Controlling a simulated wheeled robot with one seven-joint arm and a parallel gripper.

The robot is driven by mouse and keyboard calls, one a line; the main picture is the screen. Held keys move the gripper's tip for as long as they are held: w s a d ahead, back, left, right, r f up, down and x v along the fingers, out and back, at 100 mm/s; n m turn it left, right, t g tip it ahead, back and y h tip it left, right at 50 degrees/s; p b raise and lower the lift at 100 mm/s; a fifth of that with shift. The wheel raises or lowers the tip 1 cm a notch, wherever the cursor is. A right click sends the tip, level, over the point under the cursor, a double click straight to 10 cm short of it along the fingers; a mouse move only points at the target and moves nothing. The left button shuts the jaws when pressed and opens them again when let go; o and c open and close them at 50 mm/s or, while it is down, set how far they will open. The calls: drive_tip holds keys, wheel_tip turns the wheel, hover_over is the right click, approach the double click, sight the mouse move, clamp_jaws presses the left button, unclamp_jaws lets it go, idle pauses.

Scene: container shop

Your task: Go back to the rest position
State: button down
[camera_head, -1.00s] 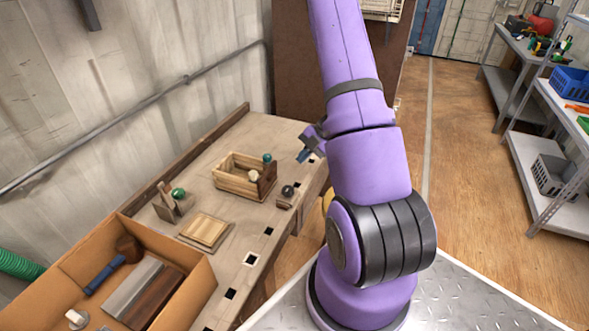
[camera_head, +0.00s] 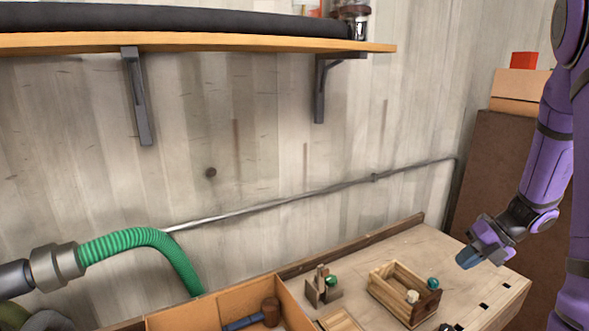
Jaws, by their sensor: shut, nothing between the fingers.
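My purple arm comes down the right side of the view. My gripper (camera_head: 466,260) hangs above the far right part of the wooden workbench (camera_head: 497,275), pointing down and to the left. Its bluish fingers are shut and I see nothing held in them. It is to the right of and above a small wooden box (camera_head: 388,291), apart from it.
The wooden box has a green knob (camera_head: 433,283) at its right. A wooden block with a green ball (camera_head: 331,281) stands left of it. A cardboard box (camera_head: 292,304) holds a mallet (camera_head: 270,311). A green hose (camera_head: 150,238) and a wall shelf (camera_head: 220,41) are at left.

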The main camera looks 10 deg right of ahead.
drive_tip(key=s+a+r+n+g+h, duration=0.1)
drive_tip(key=s+a+r+n, duration=0.2)
drive_tip(key=a+r+n, duration=0.6)
drive_tip(key=s+a+r+n+h, duration=0.2)
drive_tip(key=s+a+r+n, duration=0.2)
drive_tip(key=r+n, duration=0.55)
drive_tip(key=s+a+r+n+t+h, duration=0.1)
drive_tip(key=s+n, duration=0.4)
drive_tip(key=n, duration=0.5)
drive_tip(key=s+a+r+n+t+h, duration=0.2)
drive_tip(key=s+n, duration=0.4)
drive_tip(key=n, duration=0.5)
drive_tip(key=shift+s+a+r+h, duration=0.15)
drive_tip(key=shift+a+r+h, duration=0.35)
drive_tip(key=shift+a+r, duration=0.85)
drive_tip(key=shift+f+n, duration=0.1)
drive_tip(key=shift+n, duration=0.15)
